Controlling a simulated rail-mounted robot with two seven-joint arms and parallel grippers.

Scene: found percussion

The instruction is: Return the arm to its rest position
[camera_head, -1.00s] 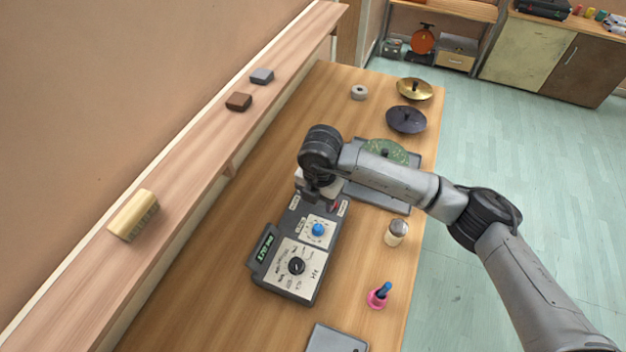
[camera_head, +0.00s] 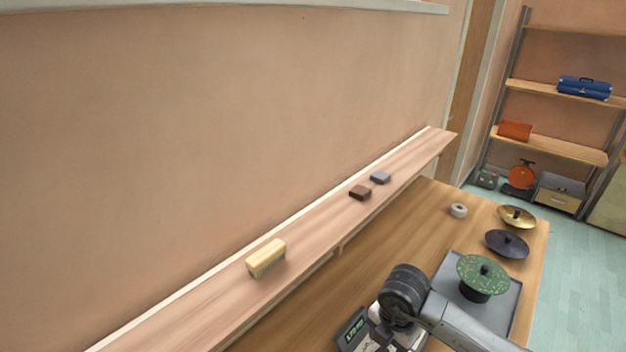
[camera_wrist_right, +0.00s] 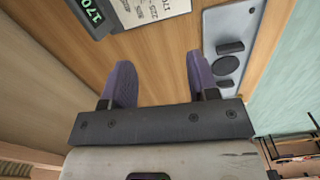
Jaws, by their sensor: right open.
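My right arm (camera_head: 455,325) comes in from the lower right in the head view, with its dark wrist joint above the control box (camera_head: 352,330). The right gripper (camera_wrist_right: 160,62) shows in the wrist view with two purple fingers spread apart and nothing between them. The box also shows in the wrist view at the top left (camera_wrist_right: 118,18), with a green-digit display reading about 170. The wooden table (camera_head: 410,230) lies under the arm. My left gripper is out of view.
A green speckled cymbal (camera_head: 484,270) sits on a grey tray (camera_head: 512,300) right of the wrist. A dark cymbal (camera_head: 507,244), brass cymbal (camera_head: 517,216) and tape roll (camera_head: 458,210) lie further back. A wall shelf holds a brush (camera_head: 266,258). A grey plate (camera_wrist_right: 225,20) shows in the wrist view.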

